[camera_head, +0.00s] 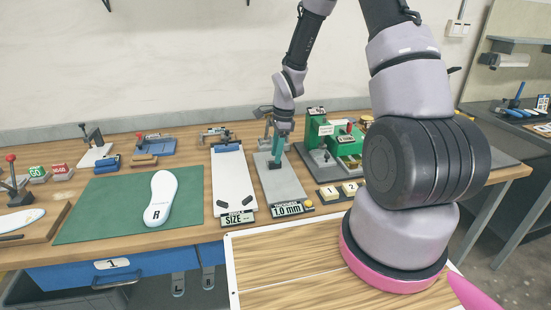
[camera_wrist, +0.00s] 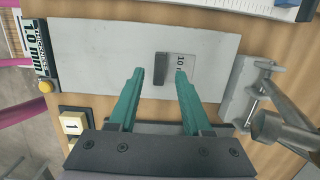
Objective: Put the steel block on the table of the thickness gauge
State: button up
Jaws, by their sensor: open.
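The steel block (camera_wrist: 161,69) shows in the wrist view as a small dark upright piece on a long light-grey plate (camera_wrist: 95,55). It is at the edge of a paler square marked "10 m…". My gripper (camera_wrist: 160,71) is open, with its teal fingertips on either side of the block in that view. I cannot tell whether they touch it or how high they are. The plate's front label (camera_head: 287,210) reads "1.0 mm". A grey metal fixture (camera_wrist: 236,95), possibly the gauge, stands at its far end.
A white size board (camera_head: 232,178) lies left of the plate, and a green mat (camera_head: 100,210) with a white insole (camera_head: 160,198) is further left. Numbered tiles (camera_head: 328,191) and a green device (camera_head: 315,130) stand to the right.

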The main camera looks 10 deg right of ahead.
jog(key=s+d+r+n+t, duration=0.2)
jog(key=s+r+n, duration=0.1)
jog(key=r, duration=1)
jog(key=s+d+r+n+t, duration=0.1)
jog(key=s+d+r+n, duration=0.2)
jog(key=r, duration=1.1)
jog(key=s+r+n+t, duration=0.4)
jog(key=s+r+n, duration=0.4)
jog(key=s, duration=0.8)
notch_tip(320, 180, up, 3)
jog(key=shift+s+d+r, duration=0.15)
jog(key=shift+s+d, duration=0.05)
